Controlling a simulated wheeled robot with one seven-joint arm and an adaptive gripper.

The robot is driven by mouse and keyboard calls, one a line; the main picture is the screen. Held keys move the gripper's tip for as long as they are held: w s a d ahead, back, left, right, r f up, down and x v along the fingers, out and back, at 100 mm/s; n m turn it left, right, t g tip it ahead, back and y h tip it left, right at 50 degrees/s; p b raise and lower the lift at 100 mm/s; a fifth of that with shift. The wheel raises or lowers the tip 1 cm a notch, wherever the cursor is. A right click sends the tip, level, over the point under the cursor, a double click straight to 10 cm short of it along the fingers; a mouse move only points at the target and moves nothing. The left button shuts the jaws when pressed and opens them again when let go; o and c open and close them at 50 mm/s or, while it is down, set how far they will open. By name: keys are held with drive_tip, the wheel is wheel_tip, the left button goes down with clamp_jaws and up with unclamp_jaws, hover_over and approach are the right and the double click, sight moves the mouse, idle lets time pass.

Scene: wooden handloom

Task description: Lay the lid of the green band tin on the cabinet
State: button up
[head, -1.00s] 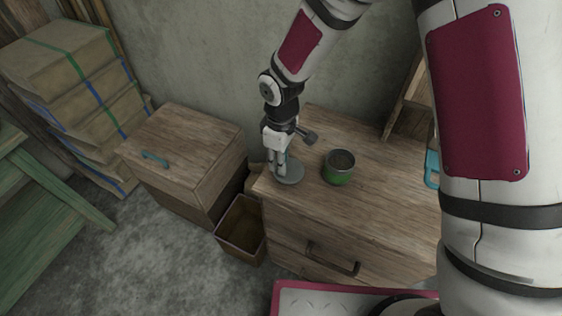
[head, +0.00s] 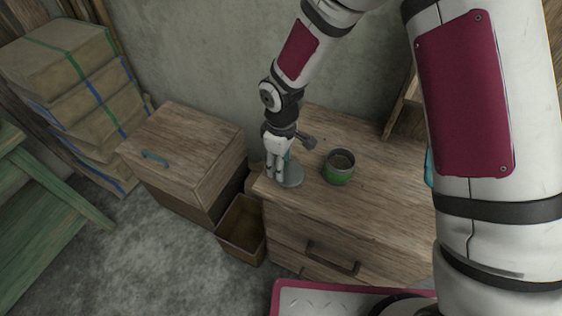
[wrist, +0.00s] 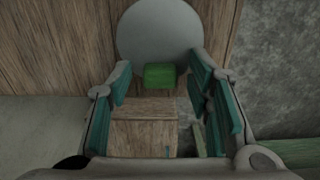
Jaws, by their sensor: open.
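The grey round lid (head: 293,178) appears to lie flat on the wooden cabinet (head: 385,195), near its left edge. In the wrist view the lid (wrist: 170,35) shows as a grey disc, with a green block-shaped knob (wrist: 159,76) in front of it. My gripper (head: 277,177) is at the lid's left side, pointing down. In the wrist view its teal-padded fingers stand apart on both sides of the knob, with visible gaps. The green band tin (head: 339,168) stands upright and uncovered on the cabinet, right of the lid.
A lower wooden chest (head: 183,150) with a teal handle stands left of the cabinet. An open bin (head: 241,228) is on the floor between them. Stacked bundles (head: 70,90) stand at the far left. The cabinet top behind the tin is clear.

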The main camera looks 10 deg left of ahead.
wheel_tip(320, 180, up, 12)
drive_tip(key=shift+p, duration=0.3)
drive_tip(key=s+d+r+m+t+h, duration=0.1)
drive_tip(key=s+d+r+m, duration=0.3)
drive_tip(key=d+r, duration=0.4)
drive_tip(key=s+d+r+m+t, duration=0.1)
drive_tip(key=s+d+r+m, duration=0.25)
drive_tip(key=d+r, duration=0.5)
drive_tip(key=s+d+r+m, duration=0.1)
drive_tip(key=s+d+m, duration=0.2)
drive_tip(key=s, duration=0.4)
drive_tip(key=s+d+r+m+t+y, duration=0.1)
drive_tip(key=s+d+r+m, duration=0.1)
drive_tip(key=s, duration=0.6)
drive_tip(key=shift+d+r+m, duration=0.25)
drive_tip(key=shift+d+m, duration=0.5)
drive_tip(key=shift+d, duration=0.5)
drive_tip(key=shift+s+r, duration=0.1)
